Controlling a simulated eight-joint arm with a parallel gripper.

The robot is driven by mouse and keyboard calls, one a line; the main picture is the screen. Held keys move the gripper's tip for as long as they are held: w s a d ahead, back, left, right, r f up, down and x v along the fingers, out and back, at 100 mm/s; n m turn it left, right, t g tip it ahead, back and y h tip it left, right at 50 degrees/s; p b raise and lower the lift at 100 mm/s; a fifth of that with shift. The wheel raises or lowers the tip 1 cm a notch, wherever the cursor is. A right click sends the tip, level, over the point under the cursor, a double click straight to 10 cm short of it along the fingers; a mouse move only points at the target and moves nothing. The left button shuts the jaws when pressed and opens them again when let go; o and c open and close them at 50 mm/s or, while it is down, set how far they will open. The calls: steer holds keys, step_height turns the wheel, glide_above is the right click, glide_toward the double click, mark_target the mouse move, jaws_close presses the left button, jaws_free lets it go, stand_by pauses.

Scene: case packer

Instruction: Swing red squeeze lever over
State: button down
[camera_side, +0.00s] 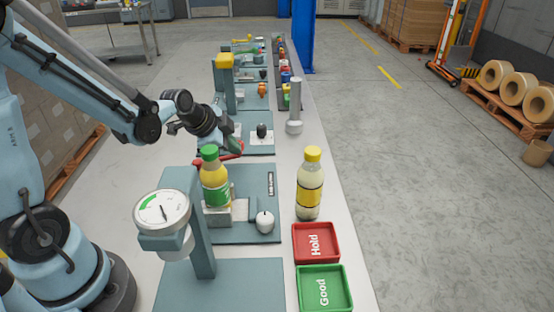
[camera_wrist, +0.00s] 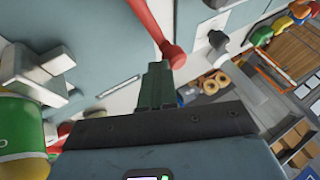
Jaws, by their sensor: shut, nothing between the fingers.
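The red lever (camera_wrist: 148,20) enters from the top of the wrist view and ends in a round knob (camera_wrist: 173,53). My gripper (camera_wrist: 157,72) is shut and empty, its dark fingertips just beside and below that knob. I cannot tell whether they touch it. In the side view the red lever (camera_side: 230,157) shows in part behind the green-capped bottle (camera_side: 214,178), and my gripper (camera_side: 236,144) is close above it. The bottle stands upright at the small fixture (camera_side: 242,210) on a blue-grey plate; it also shows at the left of the wrist view (camera_wrist: 22,125).
A dial gauge (camera_side: 162,211) on a post stands in front. A yellow-capped bottle (camera_side: 310,185), a red Hold tray (camera_side: 333,243) and a green Good tray (camera_side: 344,290) lie along the right edge. A grey column (camera_side: 295,100) and more stations stand behind.

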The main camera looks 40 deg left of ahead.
steer(key=shift+w+a, duration=0.6)
steer(key=shift+a, duration=0.1)
steer(key=shift+w, duration=0.1)
steer(key=shift+r, duration=0.15)
steer(key=v, duration=1)
steer(key=shift+d, duration=0.45)
steer(key=shift+f, duration=0.25)
steer(key=shift+m+h, duration=0.4)
steer(key=shift+m, duration=0.1)
steer(key=x, duration=0.5)
steer(key=s+x, duration=0.1)
steer(key=x, duration=0.1)
steer(key=shift+w+f, duration=0.25)
steer(key=shift+f, duration=0.4)
steer(key=shift+s+d+f+m+h, duration=0.3)
steer(key=shift+d+f+m, duration=0.15)
steer(key=shift+d+m, duration=0.15)
